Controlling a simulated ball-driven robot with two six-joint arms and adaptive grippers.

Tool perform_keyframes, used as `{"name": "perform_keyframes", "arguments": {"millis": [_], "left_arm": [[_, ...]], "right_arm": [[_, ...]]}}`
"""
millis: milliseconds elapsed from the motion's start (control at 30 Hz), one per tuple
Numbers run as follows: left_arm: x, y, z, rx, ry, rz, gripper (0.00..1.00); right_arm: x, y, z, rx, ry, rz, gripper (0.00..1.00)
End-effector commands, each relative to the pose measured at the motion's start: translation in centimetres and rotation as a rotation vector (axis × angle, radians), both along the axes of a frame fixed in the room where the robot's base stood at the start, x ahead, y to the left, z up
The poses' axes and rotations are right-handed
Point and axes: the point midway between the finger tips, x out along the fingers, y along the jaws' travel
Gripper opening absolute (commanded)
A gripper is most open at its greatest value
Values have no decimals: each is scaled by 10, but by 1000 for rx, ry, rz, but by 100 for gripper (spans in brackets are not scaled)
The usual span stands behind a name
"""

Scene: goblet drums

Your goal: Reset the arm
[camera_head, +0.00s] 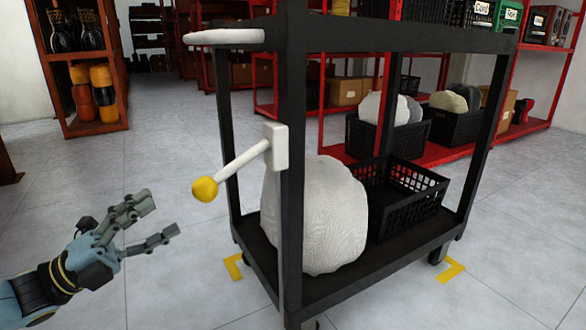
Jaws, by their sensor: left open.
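My left gripper (150,222) comes in from the lower left. Its fingers are spread open and empty, pointing right towards the cart. It hangs in front of and to the left of a black cart (292,180), apart from it. On the cart's near post is a white bracket (277,147) with a white lever ending in a yellow knob (205,189). The knob is up and to the right of my fingertips, not touched. My right gripper is not in view.
The cart's lower shelf (335,285) holds a large white rounded thing (325,215) and a black crate (405,195). Yellow floor marks (450,270) lie by the wheels. A wooden shelf (85,70) with drums stands back left; red racks (440,155) stand behind. The floor at left is clear.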

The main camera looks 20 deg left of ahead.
Motion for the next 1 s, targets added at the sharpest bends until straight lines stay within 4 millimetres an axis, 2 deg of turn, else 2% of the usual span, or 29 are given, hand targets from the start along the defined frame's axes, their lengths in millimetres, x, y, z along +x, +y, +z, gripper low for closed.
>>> {"name": "perform_keyframes", "arguments": {"millis": [67, 167, 233, 300, 433, 633, 800, 1000], "left_arm": [[-1, 0, -1, 0, 4, 1, 64], [-13, -4, -13, -17, 35, 8, 64], [-31, -18, -23, -61, 61, 14, 64], [-50, -46, -28, -146, 116, 50, 64], [-51, -74, -43, -298, 362, 176, 64], [-61, -93, -74, -578, 810, 398, 64], [-91, -101, -98, -838, 1191, 614, 64], [-129, -107, -109, -1038, 1472, 815, 64]], "right_arm": [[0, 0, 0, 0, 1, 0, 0], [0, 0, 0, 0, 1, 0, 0], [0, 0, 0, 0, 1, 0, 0], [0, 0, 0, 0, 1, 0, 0], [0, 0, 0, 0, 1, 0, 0], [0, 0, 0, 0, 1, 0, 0], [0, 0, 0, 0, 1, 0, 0], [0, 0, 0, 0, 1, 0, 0]]}}
